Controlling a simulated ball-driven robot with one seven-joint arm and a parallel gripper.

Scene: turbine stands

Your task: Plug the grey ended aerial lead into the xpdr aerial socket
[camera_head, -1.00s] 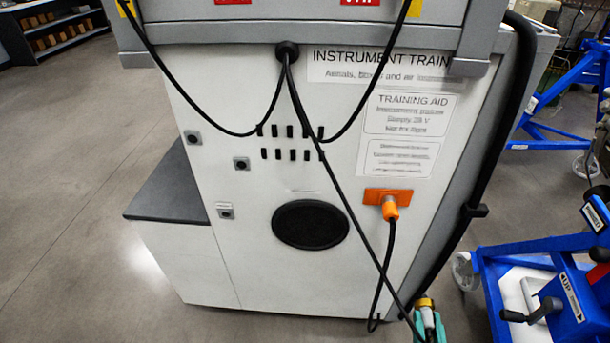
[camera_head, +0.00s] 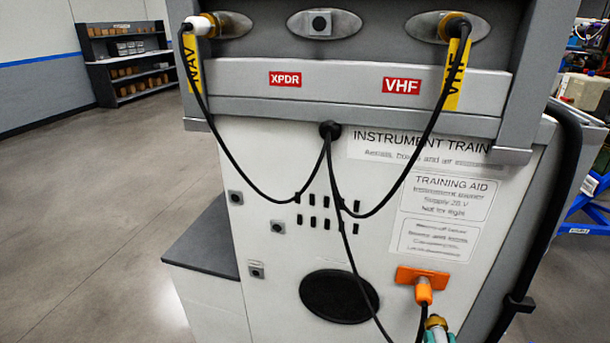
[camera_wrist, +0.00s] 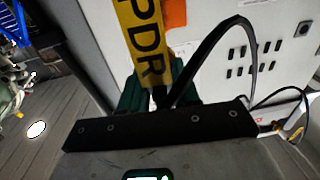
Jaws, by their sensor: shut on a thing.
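The xpdr socket (camera_head: 320,23) is a dark square fitting on a grey oval plate, top middle of the stand, bare, above a red XPDR label (camera_head: 285,79). My gripper (camera_head: 437,334) shows at the bottom edge in the head view, green-fingered, well below the socket. It is shut on the aerial lead (camera_head: 436,321), whose brass-coloured end points up; its grey part is hard to make out. In the wrist view a yellow XPDR tag (camera_wrist: 149,45) stands between the green fingers (camera_wrist: 186,82), and the black cable loops to the right.
The white-ended NAV lead (camera_head: 201,25) sits in the left socket and the VHF lead (camera_head: 456,27) in the right one; their cables droop across the front. An orange plug (camera_head: 424,291) sticks out just above my gripper. Open floor (camera_head: 90,220) lies left.

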